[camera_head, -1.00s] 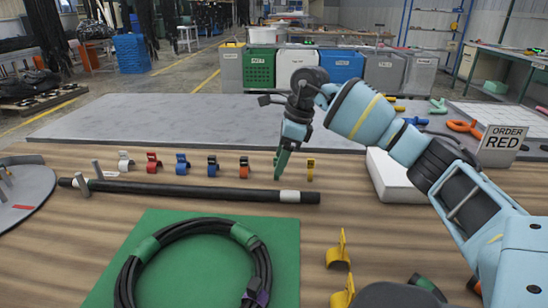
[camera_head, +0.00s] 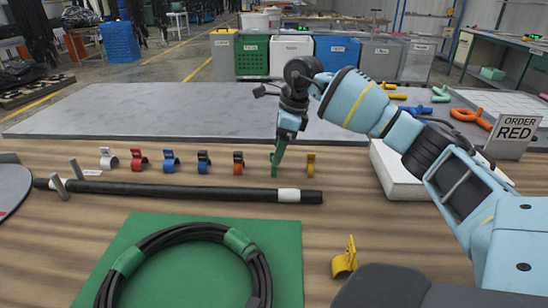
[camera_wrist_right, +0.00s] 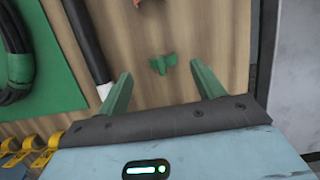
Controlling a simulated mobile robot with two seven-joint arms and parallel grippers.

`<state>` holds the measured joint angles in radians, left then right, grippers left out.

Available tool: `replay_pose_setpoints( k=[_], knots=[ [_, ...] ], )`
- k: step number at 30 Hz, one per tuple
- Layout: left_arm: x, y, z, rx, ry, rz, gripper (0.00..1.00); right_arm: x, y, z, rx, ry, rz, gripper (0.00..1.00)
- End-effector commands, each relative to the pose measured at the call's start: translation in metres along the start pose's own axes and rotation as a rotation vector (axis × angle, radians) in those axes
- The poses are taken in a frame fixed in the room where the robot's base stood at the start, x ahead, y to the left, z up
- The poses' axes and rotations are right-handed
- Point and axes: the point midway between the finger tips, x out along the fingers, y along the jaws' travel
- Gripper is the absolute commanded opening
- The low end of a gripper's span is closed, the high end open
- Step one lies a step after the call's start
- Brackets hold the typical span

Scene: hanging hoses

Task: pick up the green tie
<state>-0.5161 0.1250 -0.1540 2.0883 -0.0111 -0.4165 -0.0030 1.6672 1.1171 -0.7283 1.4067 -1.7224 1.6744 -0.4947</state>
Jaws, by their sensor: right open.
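The green tie (camera_wrist_right: 163,64) lies on the wooden table, seen in the right wrist view between and just beyond my two green fingertips, apart from them. In the head view it is hard to tell from my green fingers. It stands in the row between the orange tie (camera_head: 238,163) and a yellow tie (camera_head: 310,164). My right gripper (camera_head: 276,170) points down over that spot, open and empty; its fingers also show in the right wrist view (camera_wrist_right: 160,72). My left gripper is out of view.
A green board (camera_head: 290,260) with a coiled hose (camera_head: 190,232) is nearer. Another yellow tie (camera_head: 344,262) lies right of it. A white box (camera_head: 400,180) and an ORDER RED sign (camera_head: 513,132) are right.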

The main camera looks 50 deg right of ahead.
Motion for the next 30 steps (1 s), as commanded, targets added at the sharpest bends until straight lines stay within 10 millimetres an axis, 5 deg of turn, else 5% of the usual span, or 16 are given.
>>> replay_pose_setpoints(
  k=[5, 15, 23, 30],
  knots=[
    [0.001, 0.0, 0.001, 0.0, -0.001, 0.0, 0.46, 0.005, -0.001, 0.001, 0.0, 0.0, 0.0, 0.67],
    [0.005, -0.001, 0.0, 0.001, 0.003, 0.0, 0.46, 0.048, -0.003, 0.004, 0.0, 0.0, 0.001, 0.67],
    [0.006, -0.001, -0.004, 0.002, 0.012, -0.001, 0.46, 0.052, -0.003, 0.004, 0.0, -0.001, 0.0, 0.67],
    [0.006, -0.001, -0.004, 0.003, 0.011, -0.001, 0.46, 0.051, -0.003, 0.004, 0.0, -0.001, -0.001, 0.37]
  ],
)
